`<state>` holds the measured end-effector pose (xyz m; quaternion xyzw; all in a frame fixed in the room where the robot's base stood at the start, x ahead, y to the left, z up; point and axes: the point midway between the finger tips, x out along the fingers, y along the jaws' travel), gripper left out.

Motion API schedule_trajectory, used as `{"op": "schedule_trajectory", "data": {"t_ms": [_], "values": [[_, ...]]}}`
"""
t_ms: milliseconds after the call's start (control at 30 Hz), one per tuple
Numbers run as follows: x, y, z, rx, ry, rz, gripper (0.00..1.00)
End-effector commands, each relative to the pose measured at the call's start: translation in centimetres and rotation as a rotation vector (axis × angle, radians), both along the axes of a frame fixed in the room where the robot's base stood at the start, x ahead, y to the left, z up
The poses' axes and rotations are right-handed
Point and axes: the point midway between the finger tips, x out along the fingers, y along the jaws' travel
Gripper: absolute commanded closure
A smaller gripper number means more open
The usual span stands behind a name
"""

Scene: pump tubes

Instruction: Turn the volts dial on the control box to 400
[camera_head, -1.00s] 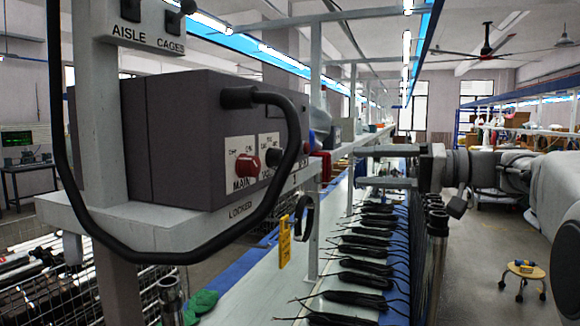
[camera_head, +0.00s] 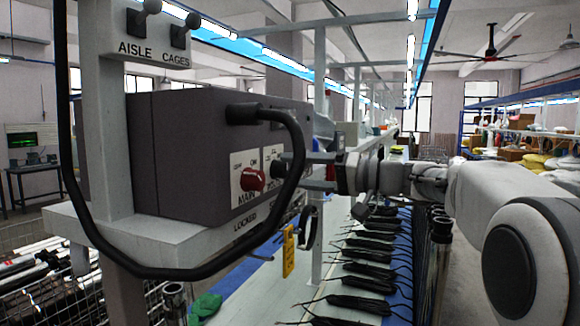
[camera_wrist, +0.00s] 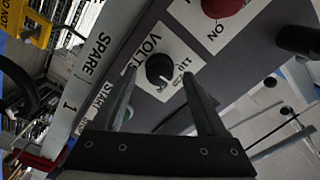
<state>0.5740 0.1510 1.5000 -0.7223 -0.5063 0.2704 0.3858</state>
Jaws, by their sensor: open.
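The control box (camera_head: 185,150) is a dark grey box on a pale shelf at the left of the head view. Its volts dial (camera_wrist: 160,70) is a round black knob with a light pointer line, on a white VOLTS label in the wrist view. The pointer aims toward the small printed numbers, which are too blurred to read for certain. My gripper (camera_wrist: 158,73) is open, with one finger on each side of the dial. I cannot tell whether the fingers touch it. In the head view my gripper (camera_head: 308,170) reaches the box's front from the right, and the dial is partly hidden.
The red MAIN knob (camera_head: 252,179) sits beside the dial; it also shows in the wrist view (camera_wrist: 222,6). A yellow tag (camera_head: 288,252) hangs below. Black cable bundles (camera_head: 365,282) lie on the bench.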

Motion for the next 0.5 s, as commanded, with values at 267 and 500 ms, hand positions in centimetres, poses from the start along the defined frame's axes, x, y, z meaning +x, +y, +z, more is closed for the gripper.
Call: {"op": "schedule_trajectory", "data": {"t_ms": [267,500], "values": [[0.6,1.8,0.0,0.0,0.001,0.001,0.26],[0.7,1.8,0.0,0.0,0.001,0.0,0.28]]}}
